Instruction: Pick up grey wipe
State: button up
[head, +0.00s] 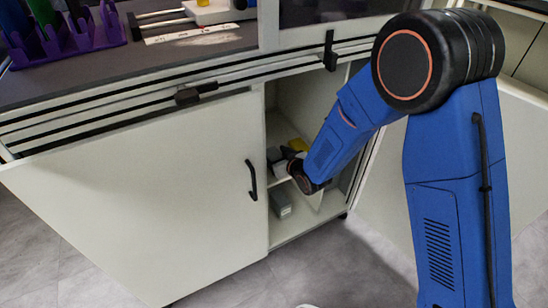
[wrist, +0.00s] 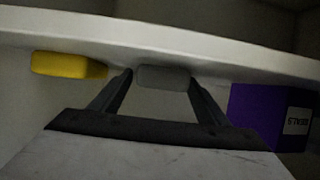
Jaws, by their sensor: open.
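The grey wipe (wrist: 162,76) is a small dark grey rounded block at the shelf surface, in the middle of the wrist view. My gripper (wrist: 160,80) is open, with one dark finger on either side of the wipe at its tips. The gaps look narrow, and I cannot tell whether a finger touches it. In the head view my arm reaches into the open cupboard, and the wipe cannot be made out there.
A yellow block (wrist: 68,67) lies left of the fingers in the wrist view. A purple box (wrist: 270,115) with a white label, upside down here, stands close on the right. The white shelf (wrist: 230,58) spans the top. An open cupboard door (head: 150,200) flanks my arm.

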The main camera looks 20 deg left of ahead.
jog(key=c, duration=1.1)
